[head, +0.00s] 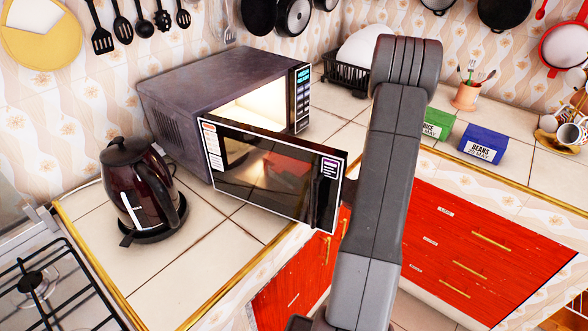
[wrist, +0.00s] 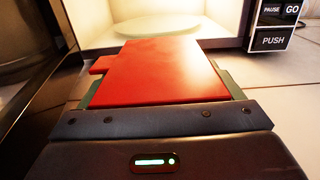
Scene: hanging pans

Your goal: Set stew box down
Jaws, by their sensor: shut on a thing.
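A red box (wrist: 160,68), which I take to be the stew box, fills the middle of the wrist view; no label shows on its top. My gripper (wrist: 163,88) is shut on it, with a greenish finger along each side. The box is held in front of the open microwave (wrist: 225,22), its far end near the lit opening. A round pale plate (wrist: 155,28) lies inside. In the head view the microwave (head: 215,85) stands on the counter with its door (head: 270,172) swung open towards me. My gripper and the box are hidden in the head view.
A dark kettle (head: 135,190) stands on the counter left of the microwave, beside a gas hob (head: 45,285). A green box (head: 437,124) and a blue beans box (head: 483,144) stand at the right. Tiled counter (head: 535,170) is clear near the blue box.

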